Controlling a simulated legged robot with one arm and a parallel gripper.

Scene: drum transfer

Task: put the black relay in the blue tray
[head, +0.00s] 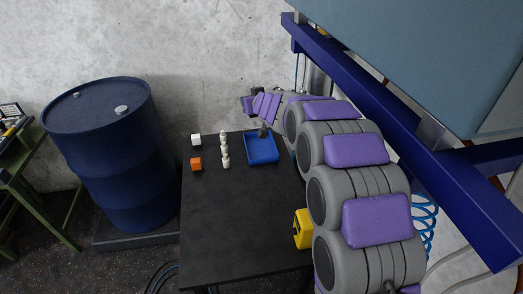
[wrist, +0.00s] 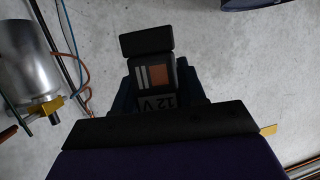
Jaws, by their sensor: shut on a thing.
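The black relay (wrist: 160,76) shows in the wrist view with an orange square, pale stripes and a "12 V" label. My gripper (wrist: 148,64) is shut on it, with a dark finger against its upper end. Behind the relay is the pale concrete wall. The blue tray (head: 262,150) lies at the back right of the black table in the head view, and its visible floor looks empty. My arm reaches to the far side of the tray, near the wall. The relay cannot be made out clearly in the head view. A small dark shape overlaps the tray's back edge.
On the black table (head: 235,220) stand a white cube (head: 196,140), an orange cube (head: 196,164), pale knobbed pieces (head: 225,150) and a yellow item (head: 303,229). A blue drum (head: 110,155) stands left. A blue beam (head: 400,115) crosses the right. The table's middle is clear.

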